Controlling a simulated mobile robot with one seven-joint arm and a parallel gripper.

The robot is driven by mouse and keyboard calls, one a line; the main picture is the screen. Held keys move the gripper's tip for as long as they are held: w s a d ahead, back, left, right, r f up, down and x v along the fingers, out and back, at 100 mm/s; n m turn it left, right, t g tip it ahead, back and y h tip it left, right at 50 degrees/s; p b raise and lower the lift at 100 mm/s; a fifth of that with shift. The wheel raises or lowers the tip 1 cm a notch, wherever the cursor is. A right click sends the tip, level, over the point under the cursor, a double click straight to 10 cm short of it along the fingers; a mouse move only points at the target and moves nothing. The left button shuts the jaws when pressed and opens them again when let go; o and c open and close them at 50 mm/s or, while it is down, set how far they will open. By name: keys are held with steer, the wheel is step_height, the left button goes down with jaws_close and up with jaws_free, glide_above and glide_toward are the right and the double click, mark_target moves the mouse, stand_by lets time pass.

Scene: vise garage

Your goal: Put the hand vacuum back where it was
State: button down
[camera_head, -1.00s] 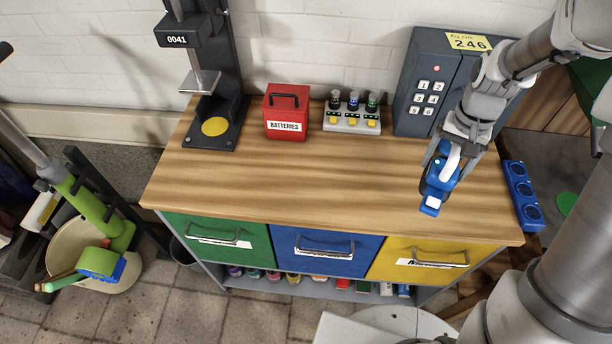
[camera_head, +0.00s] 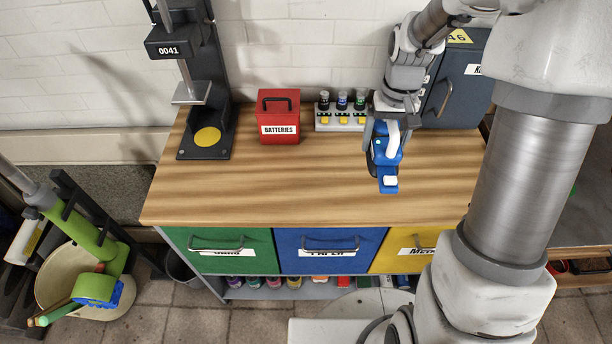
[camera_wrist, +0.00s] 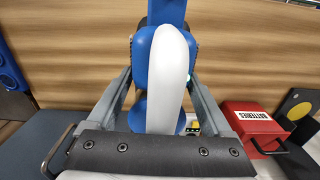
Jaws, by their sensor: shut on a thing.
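The hand vacuum (camera_head: 389,179) is blue with a white handle. My gripper (camera_head: 388,130) is shut on it and holds it over the right part of the wooden bench top (camera_head: 280,185). In the wrist view the white handle (camera_wrist: 168,75) lies between the two grey fingers of my gripper (camera_wrist: 165,88), with blue body parts on both sides. I cannot tell how high the vacuum is above the wood.
A red batteries box (camera_head: 279,117), a grey rack (camera_head: 341,118) of small bottles and a dark press stand (camera_head: 205,135) line the back of the bench. A dark cabinet (camera_head: 456,90) stands behind my arm. The front middle of the bench top is clear.

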steer(key=shift+w+a, duration=0.1)
steer(key=shift+a, duration=0.6)
steer(key=a+f, duration=0.2)
steer(key=a, duration=0.1)
steer(key=a+f, duration=0.2)
steer(key=a, duration=0.2)
steer(key=w+a+f, duration=0.1)
steer(key=a+f, duration=0.1)
steer(key=a, duration=0.2)
steer(key=shift+w+a+f+p, duration=0.1)
steer(key=shift+f+p, duration=0.25)
steer(key=shift+f, duration=2.05)
